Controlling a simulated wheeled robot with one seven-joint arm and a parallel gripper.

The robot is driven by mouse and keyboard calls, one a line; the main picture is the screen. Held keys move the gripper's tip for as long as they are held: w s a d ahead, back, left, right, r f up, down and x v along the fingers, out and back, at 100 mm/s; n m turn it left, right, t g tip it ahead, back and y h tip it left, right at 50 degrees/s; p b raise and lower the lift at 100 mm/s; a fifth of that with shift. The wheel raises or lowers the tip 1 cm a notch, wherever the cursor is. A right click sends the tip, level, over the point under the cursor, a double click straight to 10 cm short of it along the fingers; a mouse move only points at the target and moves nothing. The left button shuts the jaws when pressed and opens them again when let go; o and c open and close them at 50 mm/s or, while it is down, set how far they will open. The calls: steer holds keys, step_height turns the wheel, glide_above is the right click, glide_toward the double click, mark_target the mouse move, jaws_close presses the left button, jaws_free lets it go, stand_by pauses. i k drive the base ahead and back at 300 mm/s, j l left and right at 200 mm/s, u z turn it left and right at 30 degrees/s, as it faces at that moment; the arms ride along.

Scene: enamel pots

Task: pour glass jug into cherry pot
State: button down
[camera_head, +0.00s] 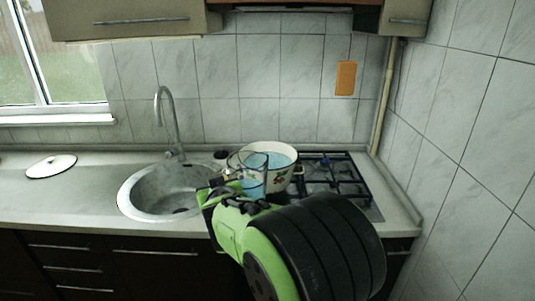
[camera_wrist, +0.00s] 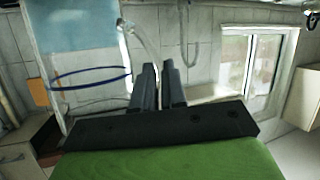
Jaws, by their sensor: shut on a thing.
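In the wrist view the jug (camera_wrist: 88,80) is left of the fingers and looks roughly upright in an upside-down picture. My gripper (camera_wrist: 158,72) is shut on the jug, seemingly at its handle. In the head view my gripper (camera_head: 214,192) is partly hidden.
A round sink (camera_head: 140,192) with a tall tap (camera_head: 170,120) lies left of the pot. A white round lid (camera_head: 50,166) lies on the far left counter. Black hob grates (camera_head: 335,172) are right of the pot. A tiled wall stands behind and at the right.

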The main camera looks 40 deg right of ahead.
mark_target(283, 159)
steer(key=i+l, duration=0.25)
steer(key=i, duration=0.2)
steer(key=i+l, duration=0.3)
steer(key=i, duration=0.15)
